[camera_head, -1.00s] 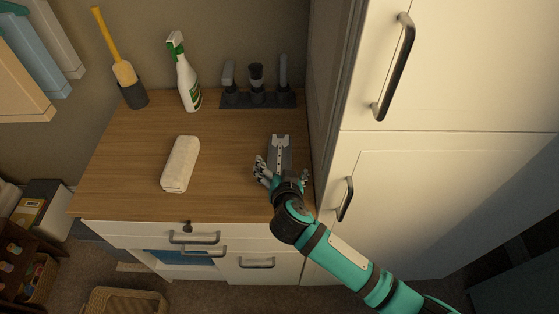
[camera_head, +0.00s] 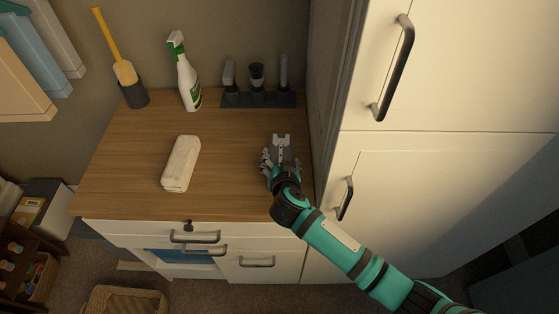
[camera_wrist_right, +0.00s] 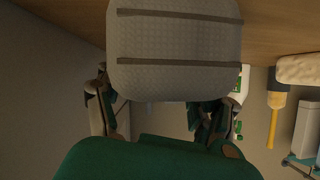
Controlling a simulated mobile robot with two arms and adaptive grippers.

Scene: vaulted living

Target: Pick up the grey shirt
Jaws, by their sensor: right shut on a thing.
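The grey shirt (camera_head: 281,142) looks like a small folded grey piece on the right part of the wooden counter. In the head view, my right gripper (camera_head: 281,160) is at its near end and covers much of it. In the right wrist view, a grey textured face with two dark bands, which looks like the shirt (camera_wrist_right: 175,50), fills the upper middle. My right gripper's fingers (camera_wrist_right: 165,112) are on either side of its lower part, and the gripper is shut on it. Whether it is clear of the counter is hard to tell. My left gripper is not in view.
A rolled white towel (camera_head: 181,164) lies on the wooden counter (camera_head: 228,150). Behind stand a spray bottle (camera_head: 187,80), a yellow-handled brush in a dark holder (camera_head: 133,92) and a dark rack (camera_head: 257,99). A tall white cabinet (camera_head: 440,190) borders the right side.

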